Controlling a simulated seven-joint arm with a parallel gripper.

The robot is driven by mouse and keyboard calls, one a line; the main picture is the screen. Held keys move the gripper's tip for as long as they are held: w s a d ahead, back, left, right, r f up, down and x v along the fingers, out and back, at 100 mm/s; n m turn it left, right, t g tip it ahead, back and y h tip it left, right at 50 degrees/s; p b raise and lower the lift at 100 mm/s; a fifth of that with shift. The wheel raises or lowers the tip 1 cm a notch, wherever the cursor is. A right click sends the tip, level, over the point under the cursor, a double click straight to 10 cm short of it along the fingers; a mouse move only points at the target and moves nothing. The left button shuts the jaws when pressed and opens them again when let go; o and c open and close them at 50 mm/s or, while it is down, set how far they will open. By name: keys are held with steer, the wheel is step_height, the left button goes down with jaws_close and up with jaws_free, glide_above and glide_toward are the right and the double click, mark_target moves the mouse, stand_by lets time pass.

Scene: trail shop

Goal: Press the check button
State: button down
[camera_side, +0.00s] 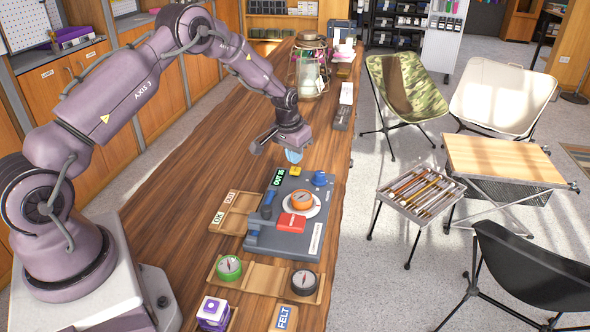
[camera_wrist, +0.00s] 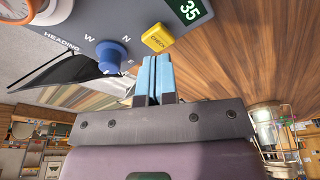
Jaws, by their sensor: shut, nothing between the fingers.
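The check button (camera_wrist: 157,38) is a yellow block lettered CHECK on the grey device (camera_side: 283,241). In the side view the yellow button (camera_side: 295,170) shows at the device's far end, just below my gripper (camera_side: 293,157). In the wrist view the blue fingers of my gripper (camera_wrist: 156,58) are shut together and empty, with their tips close to the button's edge. I cannot tell whether they touch it.
Wooden trays hold a green compass (camera_side: 229,268) and a black compass (camera_side: 304,282). An empty wooden tray (camera_side: 236,213) with OK lettering lies left of the device. A lantern (camera_side: 309,70) stands farther back on the wooden counter (camera_side: 178,215).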

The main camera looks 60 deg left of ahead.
mark_target(287, 181)
steer(key=shift+r, duration=2.3)
steer(key=s, duration=0.1)
steer(key=s+f, duration=0.1)
steer(key=s+d+g, duration=0.1)
steer(key=shift+f, duration=0.25)
steer(key=s+d+r+m+t, duration=0.1)
steer(key=s+d+r+t, duration=0.1)
steer(key=s+d+r, duration=0.7)
steer(key=s+d+r+m+t, duration=0.2)
steer(key=s+d+r, duration=0.7)
steer(key=s+r, duration=0.7)
steer(key=s, duration=0.2)
steer(key=shift+s+r+h, duration=0.25)
steer(key=shift+s+h, duration=0.05)
steer(key=shift+s, duration=0.1)
